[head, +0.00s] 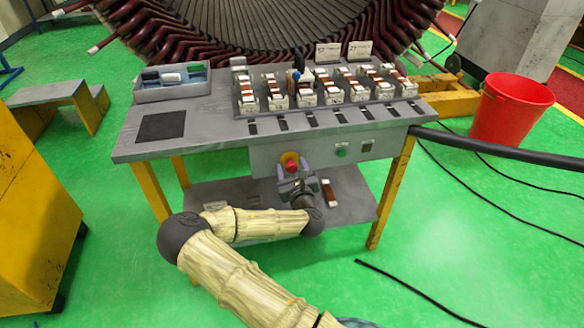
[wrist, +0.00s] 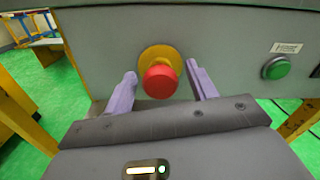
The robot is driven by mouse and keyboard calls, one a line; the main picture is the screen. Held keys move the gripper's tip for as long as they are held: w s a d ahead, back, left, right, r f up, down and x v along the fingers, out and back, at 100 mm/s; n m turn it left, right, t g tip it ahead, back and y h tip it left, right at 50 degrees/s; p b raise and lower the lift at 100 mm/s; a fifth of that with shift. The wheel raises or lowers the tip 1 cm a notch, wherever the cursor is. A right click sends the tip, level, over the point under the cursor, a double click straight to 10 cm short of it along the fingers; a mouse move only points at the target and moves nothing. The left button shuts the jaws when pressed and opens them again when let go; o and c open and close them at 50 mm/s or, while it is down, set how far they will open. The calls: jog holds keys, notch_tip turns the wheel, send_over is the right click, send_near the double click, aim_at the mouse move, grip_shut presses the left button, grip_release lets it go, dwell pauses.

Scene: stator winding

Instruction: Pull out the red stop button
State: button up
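The red stop button (wrist: 160,81) sits on a yellow round base (wrist: 156,57) on the grey front panel of the workbench. It also shows in the head view (head: 291,168), at the left part of the panel. My gripper (wrist: 162,84) is in front of the panel with its two purple fingers apart, one on each side of the button. A gap shows between each finger and the button in the wrist view. In the head view my gripper (head: 293,170) is just below and around the button, and it partly covers the panel there.
A green button (wrist: 278,67) is to the right on the same panel. The bench top (head: 215,125) holds a rack of coils (head: 330,95) and a grey tray (head: 172,93). A lower shelf (head: 355,205) is under the panel. A red bucket (head: 510,108) stands at the right.

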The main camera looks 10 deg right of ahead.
dwell(0.3)
jog(key=s+p, duration=0.9)
jog(key=s, duration=0.8)
jog(key=shift+s, duration=0.2)
